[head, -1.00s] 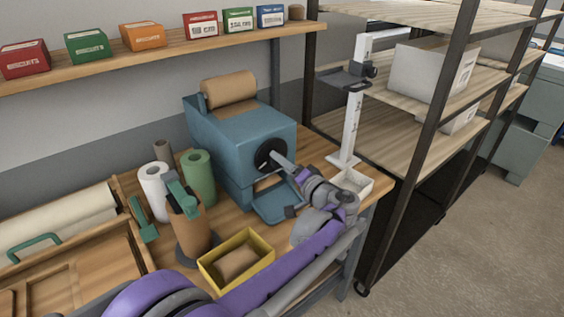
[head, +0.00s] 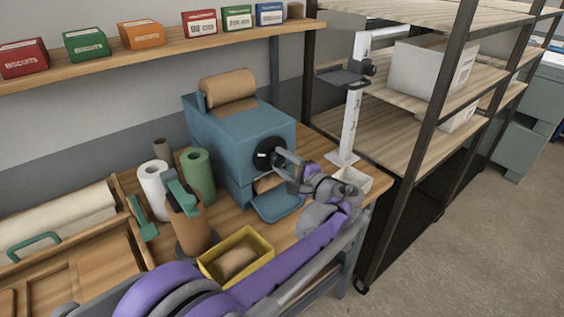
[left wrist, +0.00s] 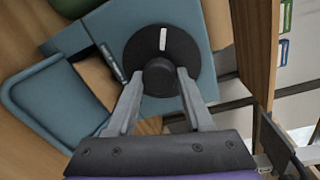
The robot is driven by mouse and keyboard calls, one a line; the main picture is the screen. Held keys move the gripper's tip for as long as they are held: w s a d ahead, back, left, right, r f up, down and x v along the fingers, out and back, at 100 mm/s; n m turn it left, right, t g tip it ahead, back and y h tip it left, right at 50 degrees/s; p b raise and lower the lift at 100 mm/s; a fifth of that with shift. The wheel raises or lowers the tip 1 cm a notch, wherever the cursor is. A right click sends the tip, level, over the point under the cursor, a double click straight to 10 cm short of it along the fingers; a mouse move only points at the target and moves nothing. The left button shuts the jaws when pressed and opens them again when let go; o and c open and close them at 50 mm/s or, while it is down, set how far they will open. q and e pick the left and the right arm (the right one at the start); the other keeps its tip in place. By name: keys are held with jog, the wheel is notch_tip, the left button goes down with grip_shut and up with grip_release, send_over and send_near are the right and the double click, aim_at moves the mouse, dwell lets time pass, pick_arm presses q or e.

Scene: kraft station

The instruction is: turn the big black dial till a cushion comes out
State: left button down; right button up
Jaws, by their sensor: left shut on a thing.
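The big black dial (head: 268,155) is on the front of a blue machine (head: 230,130). In the left wrist view the dial (left wrist: 190,55) shows a white mark at its top and a round black knob at its middle. My left gripper (left wrist: 160,82) has one finger on each side of this knob and is shut on it. It also shows in the head view (head: 280,156), reaching the dial from the right. Brown paper (head: 268,182) shows in the opening below the dial, partly hidden by my gripper. My right gripper is not in view.
A blue tray (head: 279,208) sits below the opening. A yellow box (head: 215,272) with a brown cushion (head: 236,262) stands in front. A brown paper roll (head: 229,87) lies on top of the machine. A white stand (head: 349,130) is at the right, a tape dispenser (head: 188,215) at the left.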

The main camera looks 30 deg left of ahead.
pick_arm(q)
jog(key=shift+f+m, duration=0.1)
jog(key=shift+m, duration=0.2)
dwell(0.4)
jog(key=shift+c, duration=1.5)
grip_release()
jog(key=v, duration=1.1)
jog(key=shift+b, duration=0.3)
